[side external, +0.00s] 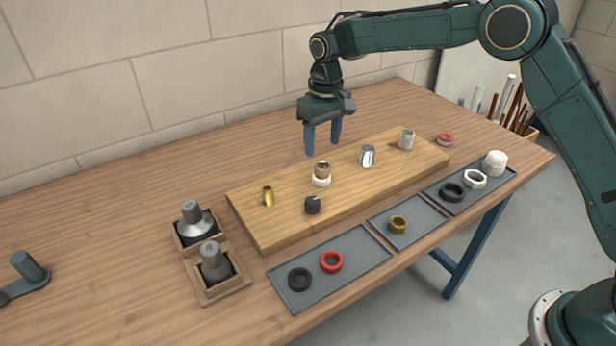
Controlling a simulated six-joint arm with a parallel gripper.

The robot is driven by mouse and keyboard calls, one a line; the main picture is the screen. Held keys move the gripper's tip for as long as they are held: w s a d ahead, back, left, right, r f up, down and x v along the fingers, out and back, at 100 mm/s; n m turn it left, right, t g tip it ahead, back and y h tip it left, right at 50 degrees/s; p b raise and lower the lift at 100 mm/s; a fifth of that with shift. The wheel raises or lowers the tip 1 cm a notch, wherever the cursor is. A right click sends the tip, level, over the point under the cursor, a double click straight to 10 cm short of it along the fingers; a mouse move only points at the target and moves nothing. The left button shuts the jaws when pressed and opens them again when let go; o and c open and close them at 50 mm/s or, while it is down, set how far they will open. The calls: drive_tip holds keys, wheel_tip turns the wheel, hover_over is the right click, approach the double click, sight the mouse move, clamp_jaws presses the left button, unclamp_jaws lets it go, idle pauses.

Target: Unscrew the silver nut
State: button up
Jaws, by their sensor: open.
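A shiny silver piece (367,156), which looks like the silver nut, stands on the wooden board (250,232), right of the middle. It is too small to tell nut from pipe or whether thread shows. My gripper (322,147) is open and empty, fingers pointing down. It is above the board, to the left of the silver piece and apart from it. In the picture its fingertips are just above a bronze-coloured fitting with a white ring at its base (321,180).
The board also holds a brass stub (268,196), a black fitting (312,204) and a whitish pipe piece (407,139). Grey trays (350,246) with loose rings line the front edge. A wooden holder (213,290) with grey parts stands left. The table behind the board is clear.

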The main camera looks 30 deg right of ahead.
sight(324, 166)
drive_tip(key=s+d+r+m+y, duration=0.1)
drive_tip(key=d+r+m+y, duration=0.1)
drive_tip(key=m, duration=0.9)
drive_tip(key=s+d+r+m+t+y, duration=0.1)
drive_tip(key=r+m, duration=0.4)
drive_tip(key=m, duration=0.6)
drive_tip(key=d+y, duration=0.1)
drive_tip(key=d, duration=0.1)
drive_tip(key=shift+s+d+r+m, duration=0.2)
drive_tip(key=shift+s+d+m, duration=0.05)
drive_tip(key=shift+d+m, duration=0.1)
drive_tip(key=shift+f, duration=0.15)
drive_tip(key=shift+x, duration=6.8)
drive_tip(key=shift+w+a, duration=0.1)
drive_tip(key=shift+w, duration=0.05)
drive_tip(key=c, duration=1.1)
drive_tip(key=shift+w+n+g, duration=0.1)
drive_tip(key=shift+n+g, duration=0.4)
drive_tip(key=shift+n, duration=1.05)
drive_tip(key=shift+w+n+g, duration=0.1)
drive_tip(key=shift+n+g, duration=0.4)
drive_tip(key=shift+n, duration=1)
